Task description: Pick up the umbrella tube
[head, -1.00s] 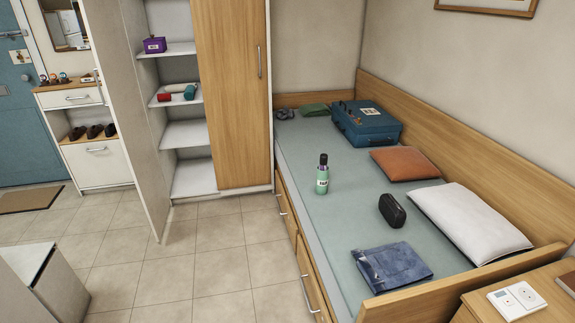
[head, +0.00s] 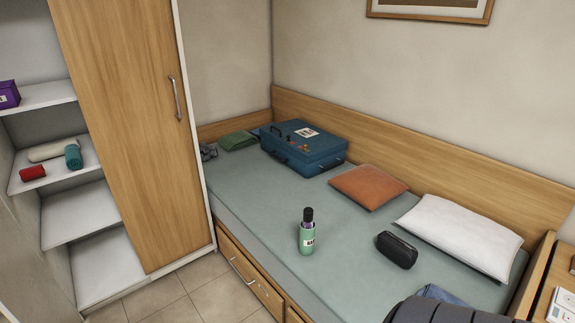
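A small green tube with a dark cap and a label, apparently the umbrella tube (head: 307,236), stands upright on the grey-green bed (head: 262,203), near its front edge. It is unobstructed, with nothing touching its sides. Neither of my grippers is in view.
A black case (head: 397,250), an orange cushion (head: 368,186), a white pillow (head: 462,235) and a blue suitcase (head: 305,147) lie on the bed. An open wardrobe (head: 140,130) stands at left. Floor tiles (head: 185,300) show clear between wardrobe and bed.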

